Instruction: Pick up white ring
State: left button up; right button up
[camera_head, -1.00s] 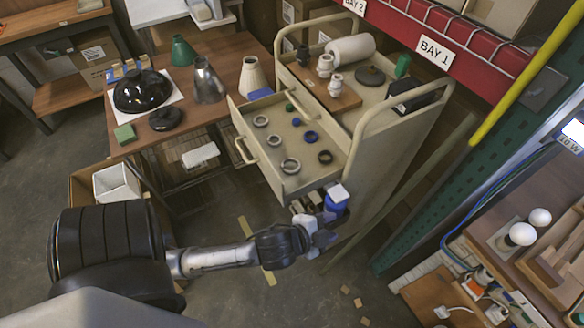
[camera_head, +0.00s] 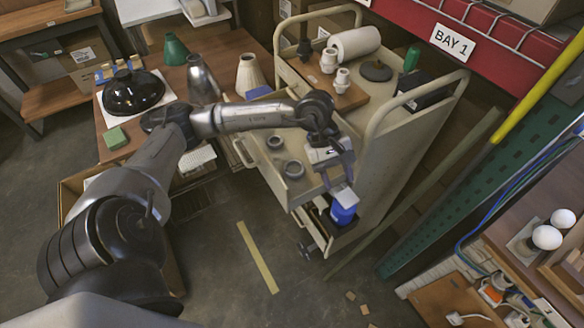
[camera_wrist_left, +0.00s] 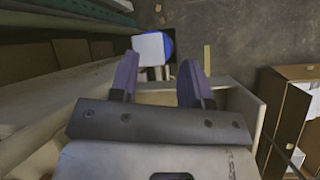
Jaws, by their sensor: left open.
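I cannot tell which is the white ring. My left gripper (camera_head: 338,176) is open and empty, to the right of the larger ring, at the drawer's right side. In the left wrist view, its two purple fingers (camera_wrist_left: 158,80) stand apart, with a drawer edge beneath. My left arm hides the rest of the drawer and the other rings. My right gripper is not in view.
A blue container with a white top (camera_head: 344,208) sits in a lower open drawer below my left gripper. White sockets (camera_head: 329,60) and a white roll (camera_head: 354,43) are on the cart top. The cart handle (camera_head: 372,125) rises close to the gripper's right.

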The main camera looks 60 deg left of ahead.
pick_arm(q)
jog(key=s+a+r+m+g+y, duration=0.15)
jog(key=a+y, duration=0.45)
jog(key=a, duration=0.8)
jog(key=b, duration=0.3)
send_over(301, 170)
jog(key=shift+n+y, duration=0.25)
jog(key=shift+y, duration=0.05)
notch_tip(301, 170, down, 6)
jog(key=shift+f, duration=0.75)
jog(key=shift+d+f+b, duration=0.1)
jog(key=shift+f+b, duration=0.75)
jog(key=shift+f, duration=1.8)
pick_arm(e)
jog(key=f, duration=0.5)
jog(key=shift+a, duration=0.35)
pick_arm(q)
jog(key=shift+c, duration=0.9)
grip_shut()
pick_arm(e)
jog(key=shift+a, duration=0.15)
